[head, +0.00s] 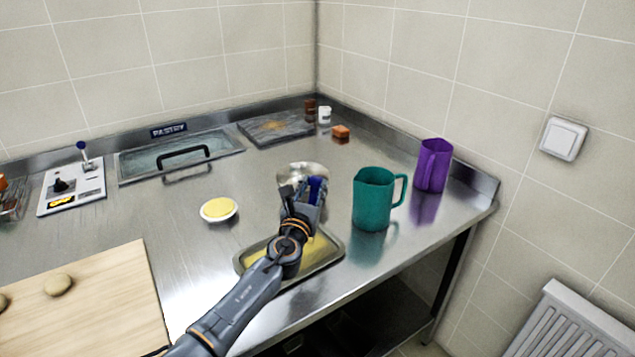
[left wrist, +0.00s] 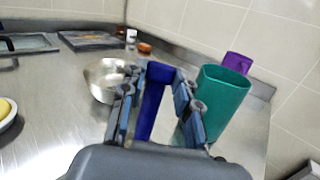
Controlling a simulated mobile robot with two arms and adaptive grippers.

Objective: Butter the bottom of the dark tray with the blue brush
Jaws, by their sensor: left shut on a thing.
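The tray (head: 335,258) lies on the steel counter near its front edge, with a dark rim and a yellow layer over the visible part of its bottom. My left gripper (head: 303,190) is above the tray and hides much of it. It is shut on the blue brush (head: 317,187), whose blue handle stands between the fingers in the left wrist view (left wrist: 152,100). The bristles are hidden. A small white bowl of yellow butter (head: 218,208) stands left of the tray. My right gripper is not in view.
A steel bowl (head: 302,172) stands just behind the gripper. A teal jug (head: 372,200) stands right of the tray, and a purple jug (head: 433,167) farther right. A wooden board (head: 90,300) lies at the front left. The counter left of the butter bowl is clear.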

